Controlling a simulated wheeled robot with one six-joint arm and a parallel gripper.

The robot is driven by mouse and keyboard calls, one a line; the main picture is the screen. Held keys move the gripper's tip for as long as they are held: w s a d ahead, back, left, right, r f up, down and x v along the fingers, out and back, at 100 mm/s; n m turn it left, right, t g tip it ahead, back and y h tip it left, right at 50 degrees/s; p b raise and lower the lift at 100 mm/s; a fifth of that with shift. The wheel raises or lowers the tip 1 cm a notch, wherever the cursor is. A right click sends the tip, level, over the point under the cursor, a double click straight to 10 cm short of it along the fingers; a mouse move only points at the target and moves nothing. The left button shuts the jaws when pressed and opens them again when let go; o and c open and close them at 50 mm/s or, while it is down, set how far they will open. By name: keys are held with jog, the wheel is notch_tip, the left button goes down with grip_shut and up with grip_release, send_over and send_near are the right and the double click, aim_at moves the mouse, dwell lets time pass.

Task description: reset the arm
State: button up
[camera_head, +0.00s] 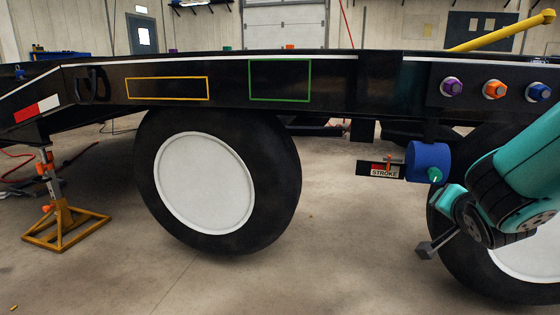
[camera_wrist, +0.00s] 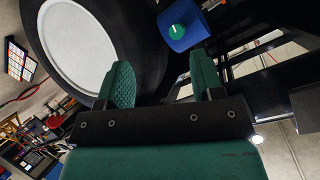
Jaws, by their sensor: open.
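My arm (camera_head: 512,160), teal with dark joints, reaches in from the right edge of the head view, in front of the right wheel. My gripper (camera_wrist: 162,80) shows in the wrist view with its two teal fingers spread wide and nothing between them. In the head view its fingers are hard to make out. A blue cylinder (camera_head: 424,155) with a green knob (camera_head: 435,175) hangs under the trailer frame, just beyond and left of the arm. In the wrist view the blue cylinder (camera_wrist: 198,38) lies beyond the fingertips, apart from them.
The black trailer frame (camera_head: 225,70) crosses the head view, with purple, orange and blue fittings (camera_head: 494,89) at right. A large wheel (camera_head: 205,183) stands at centre. A "STROKE" tag (camera_head: 384,172) sits left of the cylinder. A yellow stand (camera_head: 63,224) is at left. Front floor is clear.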

jog(key=s+a+r+n+g+y+p, duration=0.3)
jog(key=s+a+n, duration=0.15)
jog(key=a, duration=0.25)
jog(key=s+a+r+n+g+y+p, duration=0.3)
jog(key=s+a+r, duration=0.1)
jog(key=s+a, duration=0.2)
jog(key=s+a+r+n+g+y+p, duration=0.1)
jog(key=s+a+r+n+g+p, duration=0.3)
jog(key=s, duration=0.4)
jog(key=s+a+r+n+g+y+p, duration=0.2)
jog(key=s+a+r+n, duration=0.3)
jog(key=s, duration=0.3)
notch_tip(320, 180, up, 36)
jog(key=d+p, duration=0.1)
jog(key=p, duration=3.5)
jog(key=shift+w+d, duration=0.2)
jog(key=shift+w, duration=0.2)
